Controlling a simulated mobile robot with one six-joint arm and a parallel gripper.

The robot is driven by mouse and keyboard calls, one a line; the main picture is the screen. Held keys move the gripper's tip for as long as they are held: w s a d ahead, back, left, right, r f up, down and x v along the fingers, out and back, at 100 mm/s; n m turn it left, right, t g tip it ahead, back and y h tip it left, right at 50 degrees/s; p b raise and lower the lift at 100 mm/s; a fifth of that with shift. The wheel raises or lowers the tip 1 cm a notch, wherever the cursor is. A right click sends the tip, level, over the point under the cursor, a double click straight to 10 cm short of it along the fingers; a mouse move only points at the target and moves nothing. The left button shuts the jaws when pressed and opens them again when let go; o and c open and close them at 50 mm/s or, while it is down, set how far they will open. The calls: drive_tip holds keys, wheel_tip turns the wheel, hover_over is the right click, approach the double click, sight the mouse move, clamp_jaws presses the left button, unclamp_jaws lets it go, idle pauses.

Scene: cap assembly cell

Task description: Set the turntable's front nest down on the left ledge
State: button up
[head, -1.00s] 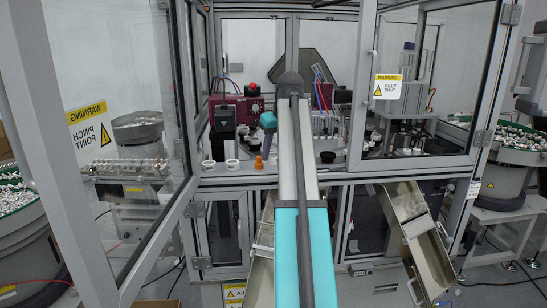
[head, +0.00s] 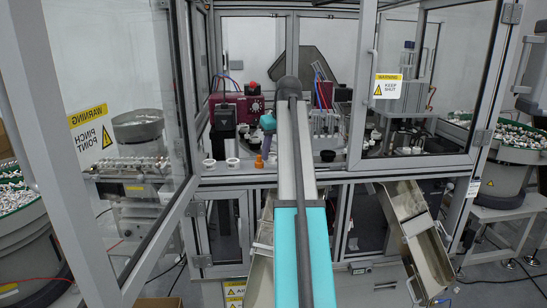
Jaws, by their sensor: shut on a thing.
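My arm runs away from the camera down the middle of the head view into the cell. Its teal wrist (head: 267,122) hangs left of the far arm end. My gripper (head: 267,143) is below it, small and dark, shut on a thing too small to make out. Two white ring-shaped pieces with dark middles, which may be nests, stand on the left part of the front ledge: one far left (head: 209,163) and one to its right (head: 232,163). A small orange piece (head: 259,161) stands right of them, just below my gripper. My arm hides much of the turntable area.
A maroon unit (head: 238,108) stands behind the ledge. Framed glass doors stand open at left (head: 120,140) and right (head: 425,80). A metal chute (head: 418,240) slopes below the ledge at right. Bowls of parts flank the cell.

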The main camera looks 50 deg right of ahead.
drive_tip(key=shift+f+p, duration=0.3)
drive_tip(key=shift+f, duration=0.85)
drive_tip(key=shift+f, duration=0.15)
drive_tip(key=o, duration=1.1)
drive_tip(key=shift+c, duration=0.2)
drive_tip(key=shift+r, duration=0.2)
drive_tip(key=b+v, duration=0.2)
drive_tip(key=v, duration=1)
drive_tip(key=shift+r, duration=0.1)
